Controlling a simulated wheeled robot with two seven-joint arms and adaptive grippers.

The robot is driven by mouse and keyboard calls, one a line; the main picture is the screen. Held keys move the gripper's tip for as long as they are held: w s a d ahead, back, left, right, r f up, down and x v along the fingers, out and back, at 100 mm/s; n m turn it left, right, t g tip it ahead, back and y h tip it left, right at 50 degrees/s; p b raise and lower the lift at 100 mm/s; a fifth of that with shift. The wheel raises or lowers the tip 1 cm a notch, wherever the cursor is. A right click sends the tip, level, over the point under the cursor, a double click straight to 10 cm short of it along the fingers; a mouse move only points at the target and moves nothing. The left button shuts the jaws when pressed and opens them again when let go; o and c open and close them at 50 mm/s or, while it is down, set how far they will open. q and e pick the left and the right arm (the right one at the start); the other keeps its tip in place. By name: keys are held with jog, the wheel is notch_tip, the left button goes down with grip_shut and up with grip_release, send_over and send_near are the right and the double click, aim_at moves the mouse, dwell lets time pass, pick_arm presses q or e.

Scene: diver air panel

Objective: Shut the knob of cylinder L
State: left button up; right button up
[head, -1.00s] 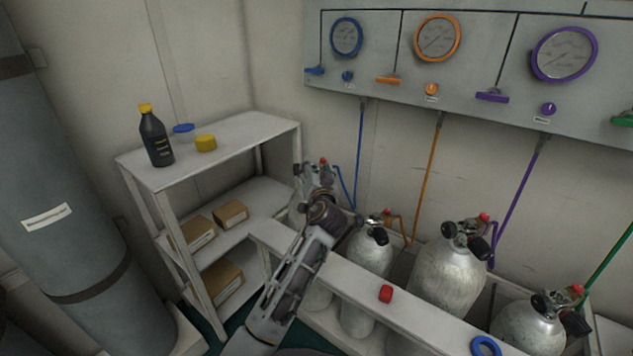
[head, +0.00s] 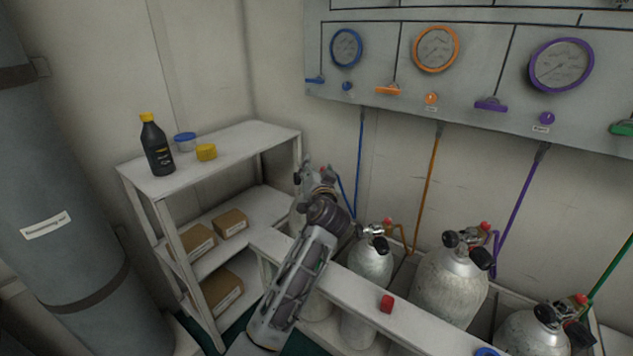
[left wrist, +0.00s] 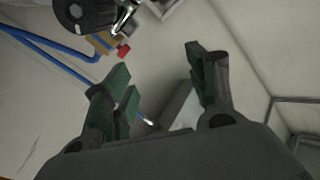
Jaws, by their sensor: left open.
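My left gripper (head: 314,176) is at the leftmost cylinder (head: 297,216), the one by the blue hose (head: 359,150). It hides most of that cylinder and its valve in the head view. I cannot read any letter on it. In the left wrist view, a round black knob (left wrist: 85,12) shows at the top left, beside a brass fitting (left wrist: 103,42) and a red cap (left wrist: 123,51). My left gripper (left wrist: 158,88) is open there, its green-padded fingers apart with nothing between them. The knob lies beyond the fingertips, off to the left. My right gripper is out of view.
A white rail (head: 365,294) with a red cap (head: 387,304) runs before several cylinders, including a small one (head: 371,262) and a larger one (head: 448,285). A white shelf (head: 245,133) stands left. The gauge panel (head: 380,65) hangs above.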

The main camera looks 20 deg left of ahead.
pick_arm(q)
jog(key=s+d+f+m+b, duration=0.2)
jog(key=s+d+f+b, duration=0.1)
jog(key=s+f, duration=0.6)
jog(key=shift+s+d+m, duration=0.4)
jog(key=shift+s+d, duration=0.5)
jog(key=shift+s, duration=0.25)
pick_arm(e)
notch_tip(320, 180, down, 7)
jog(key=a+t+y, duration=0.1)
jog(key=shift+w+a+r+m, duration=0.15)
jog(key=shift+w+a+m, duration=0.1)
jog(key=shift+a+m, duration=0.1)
pick_arm(q)
jog(key=shift+w, duration=0.15)
jog(key=b+x, duration=0.3)
jog(key=x, duration=0.9)
jog(key=shift+w, duration=0.2)
jog(key=shift+w+a, duration=0.25)
jog(key=shift+w, duration=0.3)
jog(key=shift+r, duration=0.1)
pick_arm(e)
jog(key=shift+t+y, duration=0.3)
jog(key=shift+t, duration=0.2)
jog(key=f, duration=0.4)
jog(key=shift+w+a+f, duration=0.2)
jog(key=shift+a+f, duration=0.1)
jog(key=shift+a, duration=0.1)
